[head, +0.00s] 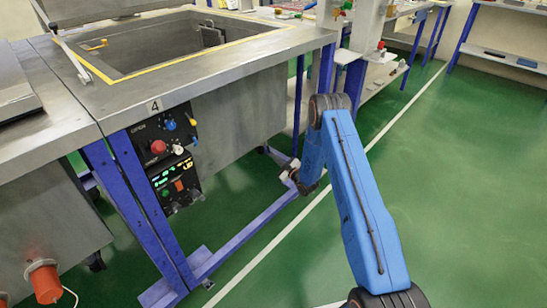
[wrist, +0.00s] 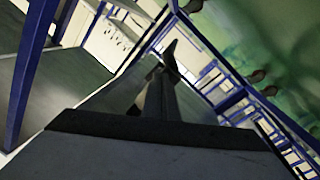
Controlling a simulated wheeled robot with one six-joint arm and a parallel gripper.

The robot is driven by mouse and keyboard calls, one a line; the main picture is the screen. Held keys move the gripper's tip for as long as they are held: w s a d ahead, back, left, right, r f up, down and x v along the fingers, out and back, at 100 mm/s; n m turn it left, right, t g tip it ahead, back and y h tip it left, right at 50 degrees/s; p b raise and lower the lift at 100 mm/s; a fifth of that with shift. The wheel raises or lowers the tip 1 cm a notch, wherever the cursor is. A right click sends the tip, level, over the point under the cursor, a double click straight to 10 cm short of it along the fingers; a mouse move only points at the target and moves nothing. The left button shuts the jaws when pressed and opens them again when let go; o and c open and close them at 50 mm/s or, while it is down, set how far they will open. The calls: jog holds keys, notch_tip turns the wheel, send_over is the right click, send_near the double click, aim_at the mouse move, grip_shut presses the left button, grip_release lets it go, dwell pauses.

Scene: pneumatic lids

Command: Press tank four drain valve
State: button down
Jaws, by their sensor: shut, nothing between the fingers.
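Tank four (head: 235,120) is a grey metal tank set in a bench top marked "4", with its open basin edged in yellow. A black control panel (head: 160,140) with a red knob, blue and yellow knobs and lit displays is on its front left. I cannot make out a drain valve on tank four. My gripper (head: 290,172) is low beside the tank's right side, near the blue frame, small in the head view. In the wrist view my gripper (wrist: 168,58) has its dark fingers together, with nothing seen between them. I cannot tell whether it touches anything.
Blue legs and a low blue rail (head: 245,232) frame the space under the tank. An orange cylinder (head: 43,280) with a cable hangs under the neighbouring tank at left. Other benches stand behind. The green floor (head: 440,180) on the right is clear.

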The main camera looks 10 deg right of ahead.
jog(key=r+v, duration=0.1)
jog(key=v, duration=1.5)
jog(key=shift+s+d+f, duration=0.15)
jog(key=shift+s+f, duration=0.1)
jog(key=shift+f, duration=0.25)
